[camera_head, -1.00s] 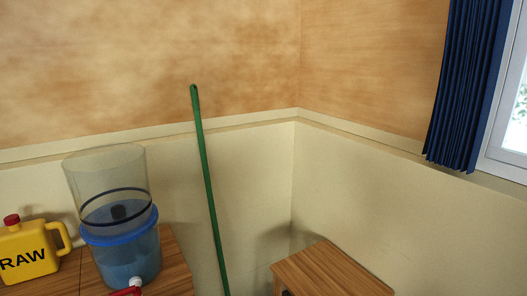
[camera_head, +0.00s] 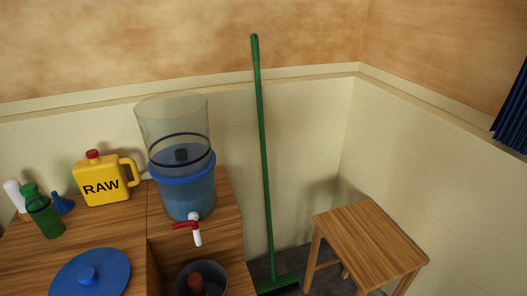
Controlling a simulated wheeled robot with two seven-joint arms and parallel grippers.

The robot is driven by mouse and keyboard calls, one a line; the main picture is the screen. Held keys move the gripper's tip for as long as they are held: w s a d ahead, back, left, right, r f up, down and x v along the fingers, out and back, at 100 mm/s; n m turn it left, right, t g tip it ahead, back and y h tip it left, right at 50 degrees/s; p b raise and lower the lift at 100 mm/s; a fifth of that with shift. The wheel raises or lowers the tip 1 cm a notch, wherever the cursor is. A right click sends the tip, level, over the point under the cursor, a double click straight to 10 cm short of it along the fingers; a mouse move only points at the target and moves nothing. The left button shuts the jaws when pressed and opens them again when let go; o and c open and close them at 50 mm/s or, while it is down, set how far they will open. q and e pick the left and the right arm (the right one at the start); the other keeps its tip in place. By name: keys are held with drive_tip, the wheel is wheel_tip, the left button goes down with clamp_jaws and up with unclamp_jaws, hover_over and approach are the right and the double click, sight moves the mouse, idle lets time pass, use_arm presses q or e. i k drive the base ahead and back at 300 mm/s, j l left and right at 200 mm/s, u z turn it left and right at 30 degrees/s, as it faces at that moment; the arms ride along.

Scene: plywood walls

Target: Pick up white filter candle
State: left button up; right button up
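A white, round-topped cylinder (camera_head: 14,193), which looks like the filter candle, leans at the far left of the wooden counter (camera_head: 110,235). Its lower part is partly hidden by the green bottle (camera_head: 45,215) in front of it. The water filter (camera_head: 185,180) stands on the counter, with a clear upper chamber and a blue lower chamber. A small dark piece (camera_head: 181,155) sits inside the filter. Neither of my grippers is in view.
A yellow RAW jug (camera_head: 101,186), a blue funnel (camera_head: 62,203) and a blue lid (camera_head: 90,275) are on the counter. A red-handled tap (camera_head: 190,226) sticks out above a dark pot (camera_head: 182,285). A green broom (camera_head: 263,150) and a wooden stool (camera_head: 370,240) stand to the right.

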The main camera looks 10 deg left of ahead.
sight(12, 187)
drive_tip(key=u, duration=2.05)
